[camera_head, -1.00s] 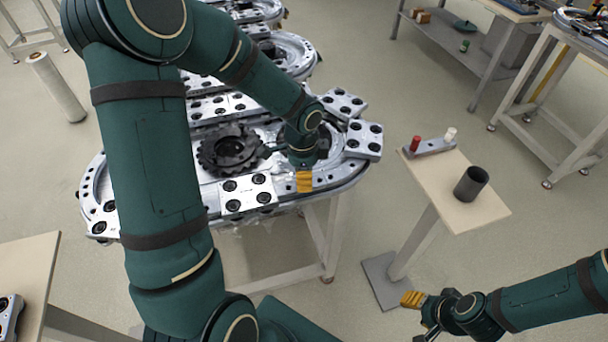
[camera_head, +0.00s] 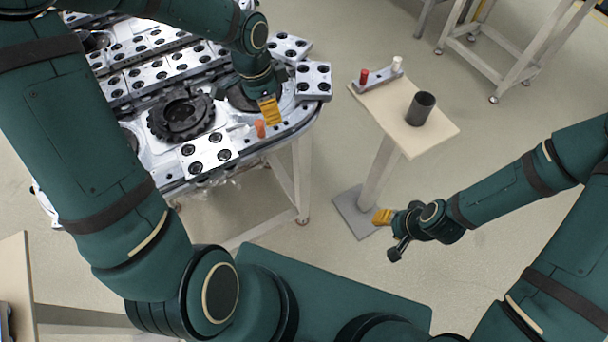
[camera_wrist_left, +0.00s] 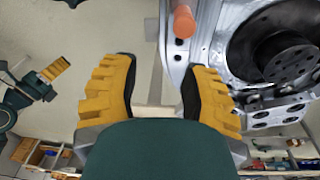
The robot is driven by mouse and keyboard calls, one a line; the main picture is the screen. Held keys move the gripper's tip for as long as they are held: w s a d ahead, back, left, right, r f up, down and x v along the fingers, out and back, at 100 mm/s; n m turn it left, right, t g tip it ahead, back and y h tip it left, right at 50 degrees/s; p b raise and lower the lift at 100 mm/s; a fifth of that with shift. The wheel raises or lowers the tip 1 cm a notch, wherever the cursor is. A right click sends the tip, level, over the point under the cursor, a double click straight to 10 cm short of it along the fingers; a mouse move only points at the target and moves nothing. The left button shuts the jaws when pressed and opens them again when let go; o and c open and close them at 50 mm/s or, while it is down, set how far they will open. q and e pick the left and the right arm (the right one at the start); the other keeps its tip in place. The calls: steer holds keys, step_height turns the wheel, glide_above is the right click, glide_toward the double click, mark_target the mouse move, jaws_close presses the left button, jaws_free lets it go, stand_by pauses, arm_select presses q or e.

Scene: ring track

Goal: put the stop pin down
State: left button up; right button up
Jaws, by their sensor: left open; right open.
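An orange pin (camera_head: 260,128) stands at the near edge of the grey ring track (camera_head: 228,162). It also shows in the left wrist view (camera_wrist_left: 184,24), beyond the fingertips and nearer the right-hand finger. I take it for the stop pin; how deep it sits cannot be told. My left gripper (camera_head: 269,111) is beside and just above it, with yellow fingers. In the left wrist view my left gripper (camera_wrist_left: 159,85) is open with nothing between its fingers. My right gripper (camera_head: 384,217) is open and empty in free air, low and away from the track.
A small pedestal table (camera_head: 440,127) to the right of the track holds a dark cup (camera_head: 420,108) and a grey holder (camera_head: 377,79) with a red pin (camera_head: 364,76) and a white pin (camera_head: 397,64). A dark toothed ring (camera_head: 181,114) lies on the track. Floor between track and pedestal is clear.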

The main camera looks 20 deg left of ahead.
arm_select(q)
steer(key=s+d+f+n+h, duration=0.1)
steer(key=s+d+f+n, duration=0.3)
steer(key=f, duration=0.6)
steer(key=s+d+f+n+t+h, duration=0.1)
steer(key=s+d+f+n, duration=0.4)
steer(key=d+f, duration=0.5)
steer(key=n, duration=0.2)
steer(key=shift+f+n+t, duration=0.3)
steer(key=shift+n, duration=0.1)
steer(key=shift+d, duration=0.1)
steer(key=shift+f+h, duration=0.2)
steer(key=shift+h, duration=0.1)
